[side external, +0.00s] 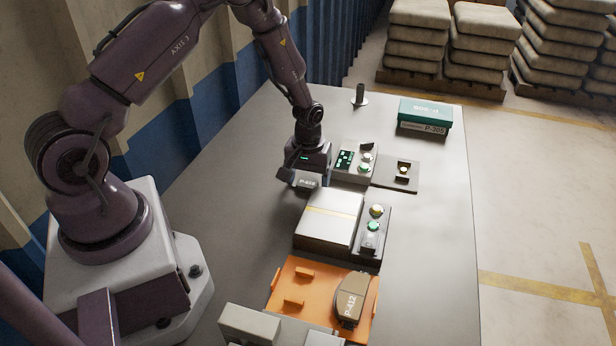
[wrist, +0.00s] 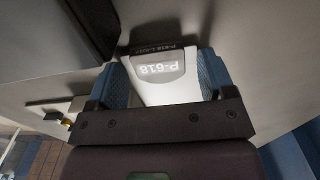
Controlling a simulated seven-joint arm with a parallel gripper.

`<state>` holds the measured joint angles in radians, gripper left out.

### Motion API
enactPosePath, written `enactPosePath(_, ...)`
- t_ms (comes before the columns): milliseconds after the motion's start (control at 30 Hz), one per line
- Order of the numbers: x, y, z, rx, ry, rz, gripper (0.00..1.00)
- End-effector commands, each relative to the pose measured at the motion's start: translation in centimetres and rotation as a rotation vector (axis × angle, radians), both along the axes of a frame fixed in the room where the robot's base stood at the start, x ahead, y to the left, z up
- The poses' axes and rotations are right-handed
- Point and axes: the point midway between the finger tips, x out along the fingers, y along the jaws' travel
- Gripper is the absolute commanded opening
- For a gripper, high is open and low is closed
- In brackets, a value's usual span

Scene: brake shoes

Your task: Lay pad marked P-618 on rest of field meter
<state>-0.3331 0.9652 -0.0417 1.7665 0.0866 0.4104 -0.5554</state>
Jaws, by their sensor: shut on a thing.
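My gripper (side external: 303,178) is shut on a pale pad marked P-618 (side external: 307,184) and holds it above the grey table. In the wrist view the pad (wrist: 165,70) sits between the blue fingers, its label upside down. A grey unit with a green-dotted panel and round knobs (side external: 345,163) stands just right of my gripper. A larger unit with a pale flat top (side external: 328,222) and a dark side panel with round knobs stands in front of it. I cannot tell which of the two is the field meter, or whether the pad touches anything.
An orange tray (side external: 294,272) holds a brown pad marked P-412 (side external: 350,297) near the front. A green box (side external: 425,112) lies at the back right. A dark plate with a small knob (side external: 397,175) and a short post (side external: 359,95) are nearby. The table's right side is clear.

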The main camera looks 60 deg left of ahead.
Motion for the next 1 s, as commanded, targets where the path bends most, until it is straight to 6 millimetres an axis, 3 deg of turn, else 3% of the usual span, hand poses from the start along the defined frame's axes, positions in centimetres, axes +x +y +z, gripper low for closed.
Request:
enactPosePath(200, 0.0, 0.0, -0.3, 0.0, 0.0, 0.0, 0.49)
enactPosePath(233, 0.0, 0.0, -0.3, 0.0, 0.0, 0.0, 0.83)
enactPosePath(300, 0.0, 0.0, -0.3, 0.0, 0.0, 0.0, 0.99)
enactPosePath(667, 0.0, 0.0, 0.7, 0.001, -0.001, 0.0, 1.0)
enactPosePath(1000, 0.1, 0.0, 7.7, 0.002, -0.005, 0.0, 1.0)
